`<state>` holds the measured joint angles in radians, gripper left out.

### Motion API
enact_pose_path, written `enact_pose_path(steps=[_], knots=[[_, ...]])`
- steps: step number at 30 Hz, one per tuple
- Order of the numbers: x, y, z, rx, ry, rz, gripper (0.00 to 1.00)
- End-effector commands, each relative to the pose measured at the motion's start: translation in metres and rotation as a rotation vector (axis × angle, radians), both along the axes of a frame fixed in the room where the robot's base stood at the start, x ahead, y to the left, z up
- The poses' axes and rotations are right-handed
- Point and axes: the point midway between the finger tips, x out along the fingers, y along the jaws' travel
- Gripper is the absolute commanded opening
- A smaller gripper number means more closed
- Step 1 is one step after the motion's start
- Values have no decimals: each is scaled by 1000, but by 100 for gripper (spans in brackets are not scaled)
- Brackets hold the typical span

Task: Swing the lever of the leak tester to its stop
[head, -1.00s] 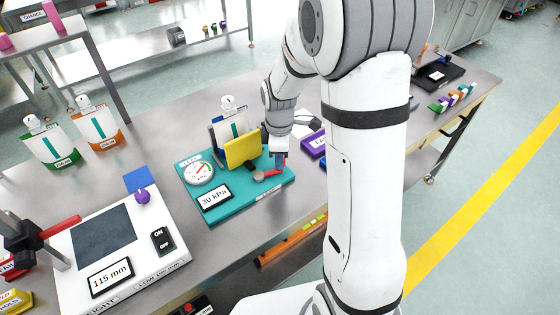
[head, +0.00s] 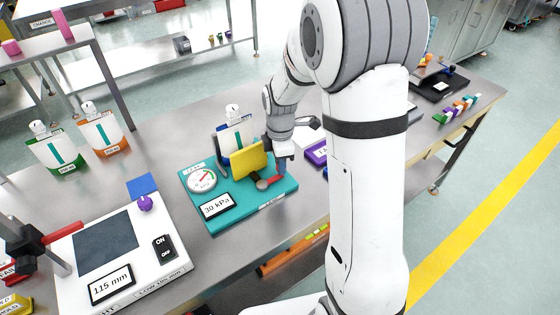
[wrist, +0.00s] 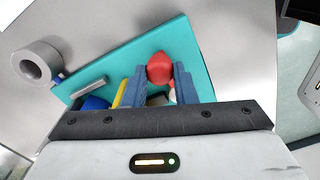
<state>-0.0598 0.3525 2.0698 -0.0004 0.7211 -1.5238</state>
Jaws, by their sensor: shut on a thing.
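The leak tester (head: 240,212) is a teal base on the grey bench, with a round gauge (head: 202,180), a "30 kPa" display (head: 216,206) and an upright yellow plate (head: 250,160). A pouch with a white cap (head: 233,111) stands behind the plate. The short red lever (head: 270,182) is low at the tester's front right. My gripper (head: 281,170) is over that corner, shut on the lever. In the wrist view the lever's red knob (wrist: 160,68) sits between my two blue fingers. My arm hides part of the bench beyond.
A white scale (head: 140,255) with a dark pad stands at the left front. Two capped pouches (head: 102,135) stand at the back left. A purple block (head: 316,152) is close to the right of my gripper. Bare bench lies behind the tester.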

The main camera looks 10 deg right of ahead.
Motion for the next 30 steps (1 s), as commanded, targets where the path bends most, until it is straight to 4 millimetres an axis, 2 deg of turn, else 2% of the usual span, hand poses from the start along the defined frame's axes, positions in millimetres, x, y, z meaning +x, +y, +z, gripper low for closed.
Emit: enact_pose_path(steps=[1, 2, 9, 19, 30], knots=[[2, 0, 1, -1, -6, 2, 0], [2, 0, 1, -1, -6, 2, 27], [1, 1, 1, 0, -4, 1, 46], [1, 1, 7, 0, -4, 1, 47], [2, 1, 65, 0, -7, 2, 47]])
